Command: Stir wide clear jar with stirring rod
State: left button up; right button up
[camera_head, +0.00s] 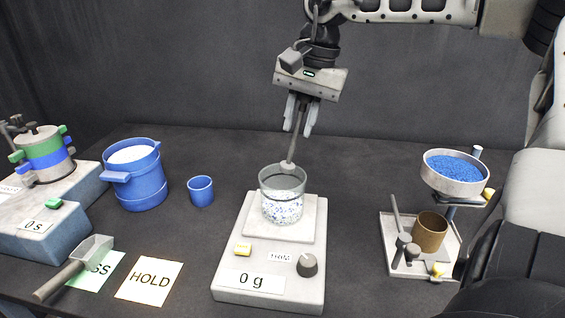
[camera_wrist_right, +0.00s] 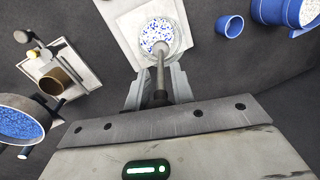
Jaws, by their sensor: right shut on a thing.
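The wide clear jar (camera_head: 281,184) stands upright on the scale (camera_head: 236,275), with white and blue granules (camera_head: 283,208) in its lower part. My right gripper (camera_head: 299,121) is above the jar, pointing down, shut on the grey stirring rod (camera_head: 294,142). The rod hangs slightly tilted, its rounded pale end (camera_head: 287,165) at about the height of the jar's rim, above the granules. In the right wrist view the rod (camera_wrist_right: 160,75) runs from between the fingers (camera_wrist_right: 158,90) to over the jar (camera_wrist_right: 184,36). My left gripper is not in view.
A blue bucket (camera_head: 139,190) with white contents and a small blue cup (camera_head: 201,191) stand left. A scoop (camera_head: 75,268) lies by the HOLD card (camera_head: 149,279). A bowl of blue granules (camera_head: 455,186) stands on a stand right, above a brown cup (camera_head: 430,232). A sieve stack (camera_head: 42,152) is far left.

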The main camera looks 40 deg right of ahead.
jog(key=shift+r+p, duration=1.25)
jog(key=shift+r, duration=0.3)
jog(key=shift+r+p, duration=0.55)
jog(key=shift+r, duration=0.5)
jog(key=shift+f, duration=0.1)
